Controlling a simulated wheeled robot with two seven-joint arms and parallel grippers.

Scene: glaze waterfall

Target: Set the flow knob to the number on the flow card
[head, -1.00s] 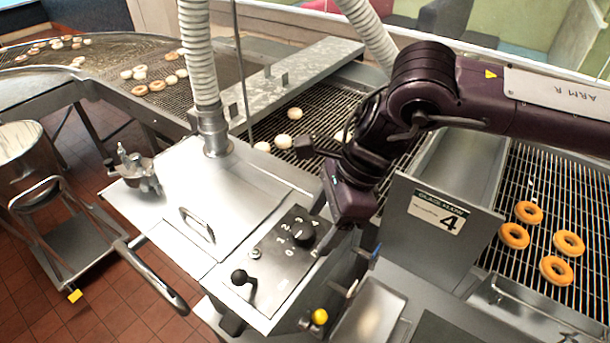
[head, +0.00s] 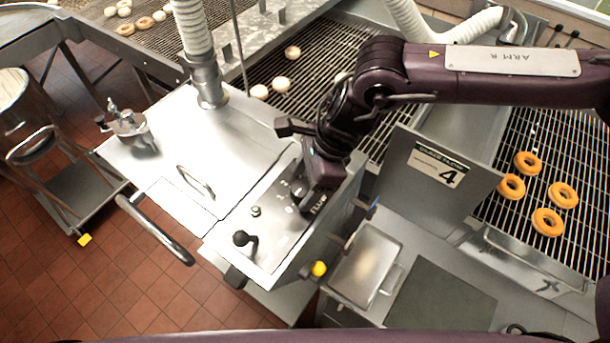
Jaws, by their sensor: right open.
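The flow card (head: 438,165) is a white label with a large black 4 and a dark green header, fixed on an upright grey metal panel. The control panel (head: 275,226) on the steel machine carries the black flow knob, with small numbers around it. My right gripper (head: 316,205) points down over the knob and hides nearly all of it. Its jaws are open. I cannot tell whether the fingers touch the knob or where its pointer stands. My left gripper is not in view.
A black ball-topped lever (head: 242,239) and a small silver button (head: 256,211) sit left of the gripper on the panel. A yellow button (head: 319,268) is on the machine's front. Orange-brown rings (head: 547,221) lie on the right wire conveyor. A cart stands at left.

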